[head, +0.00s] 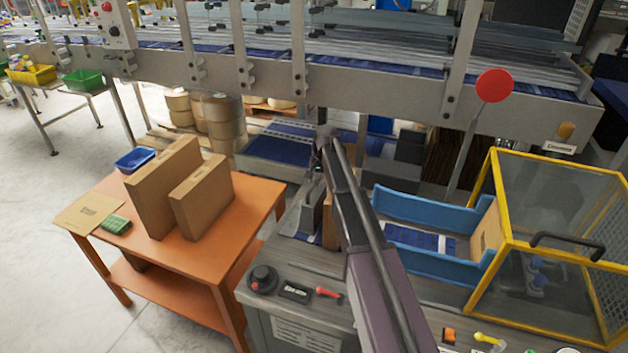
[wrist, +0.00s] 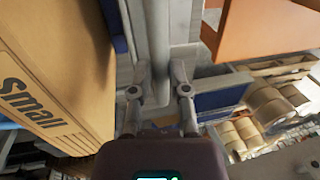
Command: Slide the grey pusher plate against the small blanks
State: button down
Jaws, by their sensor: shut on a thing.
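The grey pusher plate (head: 309,212) stands upright on the grey bench, left of my arm. The small blanks (head: 328,232) show as a brown upright edge just right of it, mostly hidden by my arm. In the wrist view the blanks (wrist: 55,75) fill the left side, with "Small" printed on the face. My gripper (wrist: 161,80) is shut on the upright grey part of the pusher plate (wrist: 160,35). A narrow strip shows between plate and blanks there, so they look apart. In the head view my gripper (head: 319,158) is small and partly hidden.
An orange table (head: 255,200) at left holds two brown cartons (head: 165,185). A blue chute (head: 420,212) and a yellow-framed guard (head: 492,215) stand at right. A black knob (head: 263,278) and a red-handled tool (head: 329,292) lie at the bench front. The conveyor frame (head: 350,90) runs behind.

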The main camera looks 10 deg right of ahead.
jog(key=shift+a, duration=0.1)
jog(key=c, duration=0.6)
grip_release()
jog(key=shift+a, duration=0.1)
